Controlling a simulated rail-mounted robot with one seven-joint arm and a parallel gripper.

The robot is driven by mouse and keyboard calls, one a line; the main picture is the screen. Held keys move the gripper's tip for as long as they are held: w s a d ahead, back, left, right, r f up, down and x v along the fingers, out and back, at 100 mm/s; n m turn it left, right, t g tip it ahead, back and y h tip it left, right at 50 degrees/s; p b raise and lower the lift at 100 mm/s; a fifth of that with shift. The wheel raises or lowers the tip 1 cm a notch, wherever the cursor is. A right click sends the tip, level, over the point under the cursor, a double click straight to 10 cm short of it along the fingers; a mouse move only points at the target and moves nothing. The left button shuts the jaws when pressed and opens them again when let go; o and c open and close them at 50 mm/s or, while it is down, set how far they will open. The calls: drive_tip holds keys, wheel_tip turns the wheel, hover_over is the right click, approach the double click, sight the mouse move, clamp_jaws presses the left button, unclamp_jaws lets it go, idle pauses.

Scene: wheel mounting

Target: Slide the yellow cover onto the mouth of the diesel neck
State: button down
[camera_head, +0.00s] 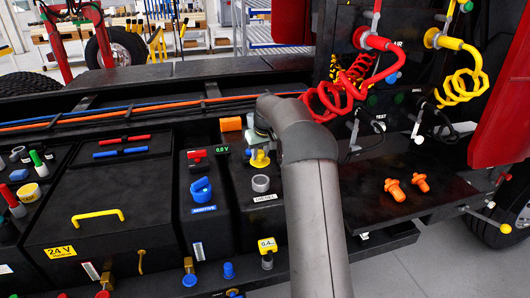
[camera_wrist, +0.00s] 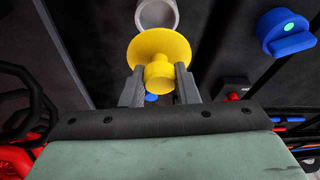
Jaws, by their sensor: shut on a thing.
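The yellow cover (camera_wrist: 161,50) is a round flanged disc with a short knob. My gripper (camera_wrist: 160,84) is shut on the knob, one finger on each side. In the head view the cover (camera_head: 259,160) hangs just behind the diesel neck (camera_head: 261,184), a grey open ring above a DIESEL label. In the wrist view the neck (camera_wrist: 157,12) shows just beyond the flange, its lower edge hidden by it. The cover appears apart from the neck, but the exact gap cannot be told. In the head view my arm hides much of the gripper.
A blue additive cap (camera_head: 201,190) stands left of the neck; it also shows in the wrist view (camera_wrist: 287,32). An orange block (camera_head: 230,124) lies behind. Red coiled hose (camera_head: 335,98) hangs at right. Two orange plugs (camera_head: 395,189) lie on the right shelf.

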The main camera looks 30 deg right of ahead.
sight(262, 162)
drive_tip(key=shift+s, duration=0.1)
drive_tip(key=shift+f+b, duration=1.9)
drive_tip(key=shift+f, duration=0.95)
drive_tip(key=shift+f, duration=0.2)
drive_tip(key=shift+f+b, duration=0.85)
drive_tip(key=shift+f, duration=0.25)
drive_tip(key=c, duration=1)
unclamp_jaws()
drive_tip(key=shift+c, duration=0.2)
drive_tip(key=shift+d+r, duration=0.1)
drive_tip(key=shift+r, duration=0.05)
